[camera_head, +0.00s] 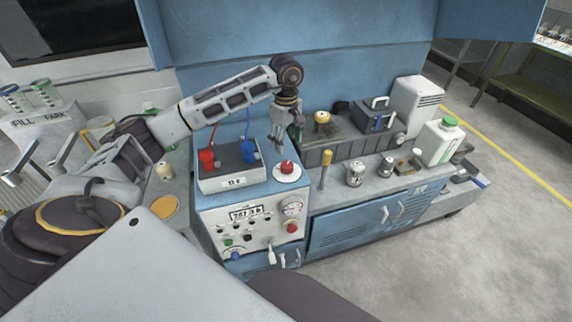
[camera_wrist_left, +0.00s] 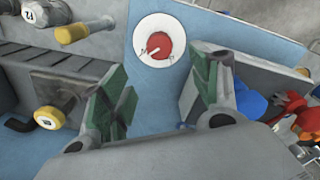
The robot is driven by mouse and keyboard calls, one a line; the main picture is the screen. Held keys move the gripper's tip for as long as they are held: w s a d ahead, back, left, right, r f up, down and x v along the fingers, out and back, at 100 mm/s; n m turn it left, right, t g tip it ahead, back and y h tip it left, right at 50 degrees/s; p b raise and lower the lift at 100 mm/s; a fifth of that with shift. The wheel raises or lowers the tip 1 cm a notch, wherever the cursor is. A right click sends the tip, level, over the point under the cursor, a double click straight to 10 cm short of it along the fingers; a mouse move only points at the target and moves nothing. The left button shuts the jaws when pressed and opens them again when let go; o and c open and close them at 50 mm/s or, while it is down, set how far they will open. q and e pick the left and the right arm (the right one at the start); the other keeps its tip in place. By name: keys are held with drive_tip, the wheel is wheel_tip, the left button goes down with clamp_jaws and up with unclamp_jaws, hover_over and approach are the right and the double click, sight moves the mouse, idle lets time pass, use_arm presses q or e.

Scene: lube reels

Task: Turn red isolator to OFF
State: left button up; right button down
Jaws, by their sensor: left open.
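The red isolator (camera_head: 287,167) is a round red knob on a white disc, on the blue top of the control cabinet, right of the battery. In the left wrist view the red isolator (camera_wrist_left: 159,46) lies just beyond the fingertips, with a pale pointer mark and small lettering too small to read. My left gripper (camera_head: 279,142) points down above and slightly left of the knob, apart from it. In the left wrist view my left gripper (camera_wrist_left: 158,92) is open, with green-padded fingers and nothing between them. My right gripper is not in view.
The battery (camera_head: 232,172) with a red clamp (camera_head: 207,160) and a blue clamp (camera_head: 249,151) stands close left of the knob. A yellow-handled tool (camera_head: 326,168) and several metal parts stand to the right. A grey trough (camera_head: 335,153) lies behind. Blue panels rise at the back.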

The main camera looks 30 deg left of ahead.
sight(286, 163)
use_arm(q)
wheel_tip(286, 163, down, 10)
drive_tip(key=shift+r+p, duration=0.15)
drive_tip(key=shift+p, duration=0.4)
drive_tip(key=shift+f, duration=0.9)
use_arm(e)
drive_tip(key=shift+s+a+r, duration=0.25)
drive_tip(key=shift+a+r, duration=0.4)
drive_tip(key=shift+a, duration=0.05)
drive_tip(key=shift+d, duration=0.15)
use_arm(q)
drive_tip(key=c, duration=1)
drive_tip(key=shift+c, duration=0.2)
